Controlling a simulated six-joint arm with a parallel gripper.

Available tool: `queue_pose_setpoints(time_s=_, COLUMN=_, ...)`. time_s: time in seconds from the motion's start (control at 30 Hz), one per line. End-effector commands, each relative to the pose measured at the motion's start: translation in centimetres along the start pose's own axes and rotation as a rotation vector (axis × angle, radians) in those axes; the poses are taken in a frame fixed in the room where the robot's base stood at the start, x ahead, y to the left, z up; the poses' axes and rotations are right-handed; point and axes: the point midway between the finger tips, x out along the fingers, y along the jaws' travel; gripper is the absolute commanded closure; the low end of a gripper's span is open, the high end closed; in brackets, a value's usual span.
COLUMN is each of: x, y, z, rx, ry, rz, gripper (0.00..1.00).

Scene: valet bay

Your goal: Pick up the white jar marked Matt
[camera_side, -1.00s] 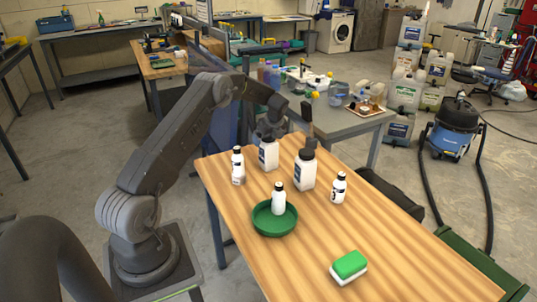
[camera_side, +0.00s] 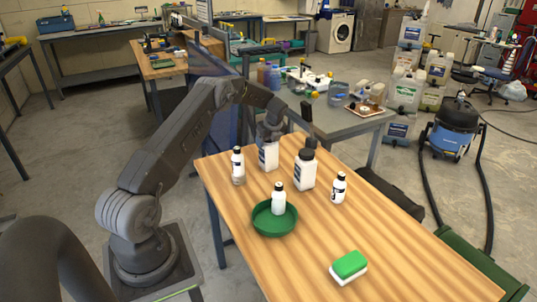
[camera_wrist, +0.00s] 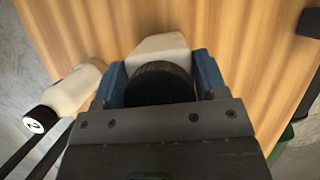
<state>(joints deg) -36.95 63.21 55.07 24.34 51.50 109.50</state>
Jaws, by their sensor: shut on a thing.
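A white jar with a black lid (camera_side: 268,157) stands at the far left part of the wooden table (camera_side: 330,225). My gripper (camera_side: 269,138) is over it from above and shut on it. In the wrist view my gripper's blue fingers (camera_wrist: 165,78) sit on both sides of the jar's dark round lid (camera_wrist: 160,84), with the white body (camera_wrist: 160,47) beyond. Its base appears to be at the table top. A bigger white jar with a black lid (camera_side: 305,172) stands to its right. The word Matt cannot be read on either.
A white bottle (camera_side: 238,167) stands close to the left of the held jar. Another small white bottle (camera_side: 339,188) is at the right. A green dish (camera_side: 262,228) holds a white bottle (camera_side: 278,202). A green and white sponge (camera_side: 349,267) lies nearer the front, with bare wood around it.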

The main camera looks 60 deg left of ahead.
Motion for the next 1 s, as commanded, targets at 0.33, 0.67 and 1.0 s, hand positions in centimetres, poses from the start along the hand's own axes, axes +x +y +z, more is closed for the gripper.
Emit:
queue_pose_setpoints(time_s=0.33, x=0.0, y=0.0, z=0.0, rx=0.0, ry=0.0, rz=0.0, gripper=0.94)
queue_pose_setpoints(time_s=0.67, x=-0.8, y=-0.1, z=0.4, rx=-0.002, ry=-0.003, rz=-0.004, gripper=1.0)
queue_pose_setpoints(time_s=1.0, x=-6.3, y=-0.1, z=2.7, rx=-0.003, ry=-0.003, rz=-0.006, gripper=1.0)
